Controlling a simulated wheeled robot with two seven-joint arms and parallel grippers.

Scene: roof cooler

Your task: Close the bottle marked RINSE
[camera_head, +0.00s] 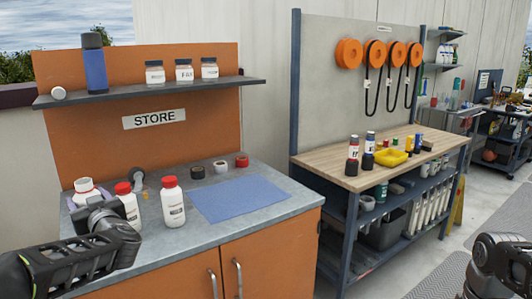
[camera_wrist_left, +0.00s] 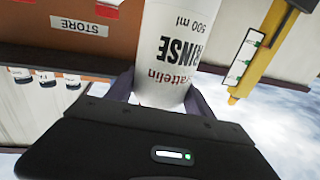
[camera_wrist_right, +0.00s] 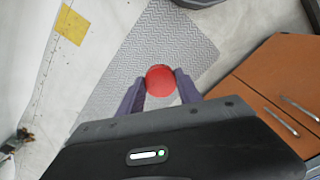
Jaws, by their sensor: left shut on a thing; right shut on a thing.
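The bottle marked RINSE (camera_wrist_left: 172,75) is white and sits between the fingers of my left gripper (camera_wrist_left: 160,95). In the head view this bottle (camera_head: 86,187) shows an uncapped white neck, at the left of the grey counter. I cannot tell whether its base touches the counter. My right gripper (camera_wrist_right: 160,88) is shut on a round red cap (camera_wrist_right: 160,79), held over the floor and away from the bottle. In the head view only part of my right arm shows at the lower right edge; its fingers and the cap are out of that view.
Two red-capped white bottles stand on the counter, one (camera_head: 127,205) close beside my left gripper, the other (camera_head: 173,203) further right. A blue mat (camera_head: 238,198) lies clear. Tape rolls (camera_head: 220,167) lie behind. A shelf (camera_head: 150,93) hangs above; a wooden workbench (camera_head: 345,172) stands right.

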